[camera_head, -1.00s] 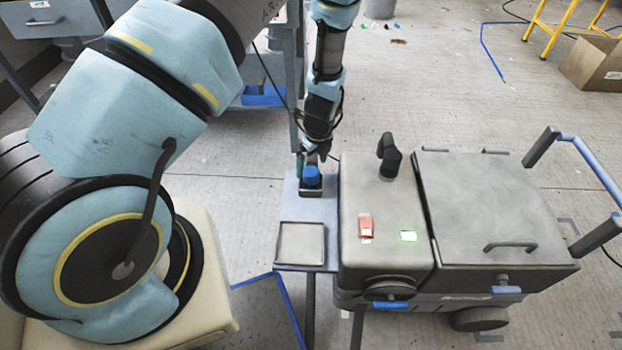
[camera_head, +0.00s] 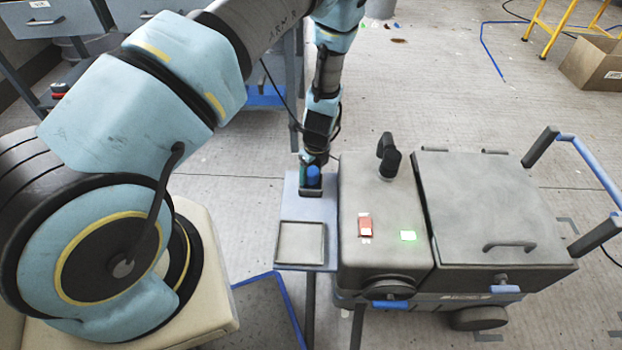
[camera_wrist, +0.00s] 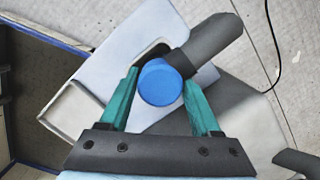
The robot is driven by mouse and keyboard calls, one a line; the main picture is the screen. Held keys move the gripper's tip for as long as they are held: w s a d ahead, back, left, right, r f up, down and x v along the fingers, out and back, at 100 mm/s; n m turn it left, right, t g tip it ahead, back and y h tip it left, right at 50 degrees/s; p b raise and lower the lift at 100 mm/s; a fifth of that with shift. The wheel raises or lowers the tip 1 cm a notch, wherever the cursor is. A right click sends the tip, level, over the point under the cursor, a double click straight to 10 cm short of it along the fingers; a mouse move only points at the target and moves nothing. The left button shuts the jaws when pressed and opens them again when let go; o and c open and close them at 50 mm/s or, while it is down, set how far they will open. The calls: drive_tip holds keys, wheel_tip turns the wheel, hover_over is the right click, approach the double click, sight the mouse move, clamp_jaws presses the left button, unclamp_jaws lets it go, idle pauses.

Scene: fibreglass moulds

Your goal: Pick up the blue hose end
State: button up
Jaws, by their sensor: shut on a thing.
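The blue hose end (camera_wrist: 160,84) is a round blue cap on a thick dark grey hose piece (camera_wrist: 208,46) in the wrist view. In the head view the blue end (camera_head: 313,176) stands in a dark holder (camera_head: 311,193) on the light side shelf. The teal fingers of my gripper (camera_wrist: 163,80) are on either side of the blue end, shut on it. In the head view my gripper (camera_head: 309,165) reaches down from above, and its fingers are partly hidden. I cannot tell whether the hose end is clear of the holder.
A square pale tray (camera_head: 300,243) lies on the shelf (camera_head: 282,225) nearer the front. A grey wheeled machine (camera_head: 490,210) with a lid, a dark spout (camera_head: 389,158), a red switch (camera_head: 365,226) and a green light (camera_head: 408,235) stands to the right. Open floor lies behind.

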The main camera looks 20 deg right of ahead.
drive_tip(key=c, duration=0.8)
drive_tip(key=shift+r, duration=0.15)
wheel_tip(320, 180, up, 10)
drive_tip(key=shift+f, duration=0.15)
